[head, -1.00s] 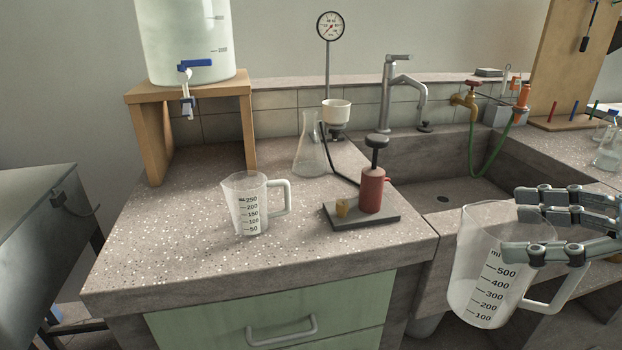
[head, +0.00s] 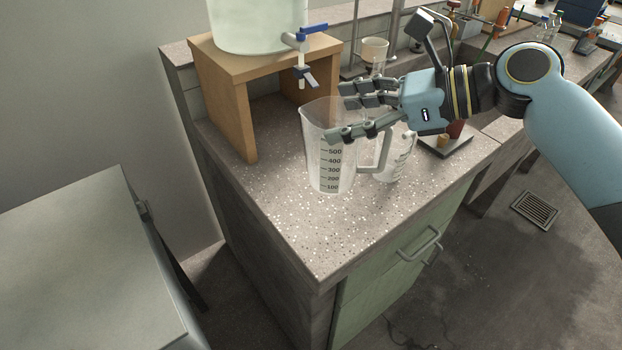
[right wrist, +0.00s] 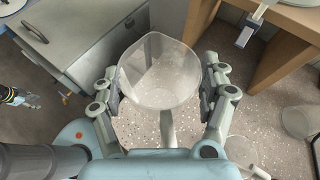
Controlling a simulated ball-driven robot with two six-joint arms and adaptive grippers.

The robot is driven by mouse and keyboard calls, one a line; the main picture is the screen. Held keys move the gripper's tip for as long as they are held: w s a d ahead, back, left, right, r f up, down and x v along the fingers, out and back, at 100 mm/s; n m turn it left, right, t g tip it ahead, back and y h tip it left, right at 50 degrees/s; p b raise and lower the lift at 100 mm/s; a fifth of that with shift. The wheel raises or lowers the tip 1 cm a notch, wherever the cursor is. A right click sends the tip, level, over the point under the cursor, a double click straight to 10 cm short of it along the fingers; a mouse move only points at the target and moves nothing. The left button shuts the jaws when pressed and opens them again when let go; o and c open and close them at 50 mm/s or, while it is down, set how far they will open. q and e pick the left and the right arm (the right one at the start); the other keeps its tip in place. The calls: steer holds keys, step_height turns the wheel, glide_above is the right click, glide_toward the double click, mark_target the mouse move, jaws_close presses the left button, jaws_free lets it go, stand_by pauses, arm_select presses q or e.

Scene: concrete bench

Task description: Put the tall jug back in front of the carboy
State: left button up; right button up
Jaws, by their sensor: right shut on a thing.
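The tall jug (head: 318,165), clear with a scale up to 500, is upright in my right gripper (head: 342,112). The fingers are shut around its upper body, its handle towards the palm. The right wrist view shows the jug (right wrist: 160,80) from above between both fingers (right wrist: 160,95). It is over the bench's speckled top, in front and right of the wooden stand; I cannot tell whether its base touches. The carboy (head: 255,25), with a blue-handled tap, stands on that stand. A small blue and dark part at the right wrist view's left edge may be my left gripper (right wrist: 18,98).
The smaller jug (head: 397,165) stands close behind and right of the tall jug, partly hidden. The wooden stand (head: 240,125) and the overhanging tap (head: 303,72) are close by. The red burette-like device's base (head: 447,147) lies further right. The bench's front corner (head: 318,275) is clear.

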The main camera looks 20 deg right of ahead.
mark_target(331, 159)
steer(key=shift+w+a+r+p, duration=0.2)
steer(key=shift+a+r+p, duration=0.25)
steer(key=shift+w+a+r+p, duration=0.15)
steer(key=shift+a+r+p, duration=0.3)
steer(key=shift+g, duration=0.3)
steer(key=f, duration=0.6)
steer(key=shift+a+b, duration=0.2)
steer(key=shift+b, duration=0.15)
arm_select(q)
steer(key=shift+s+d+r, duration=0.1)
steer(key=shift+d+r, duration=0.1)
steer(key=shift+r, duration=0.35)
steer(key=shift+d+r, duration=0.15)
steer(key=shift+r, duration=0.4)
arm_select(e)
steer(key=shift+d+f, duration=0.1)
steer(key=shift+f, duration=2.05)
steer(key=shift+f+b, duration=0.2)
steer(key=shift+b, duration=0.1)
steer(key=o, duration=1.7)
steer(key=shift+c, duration=0.2)
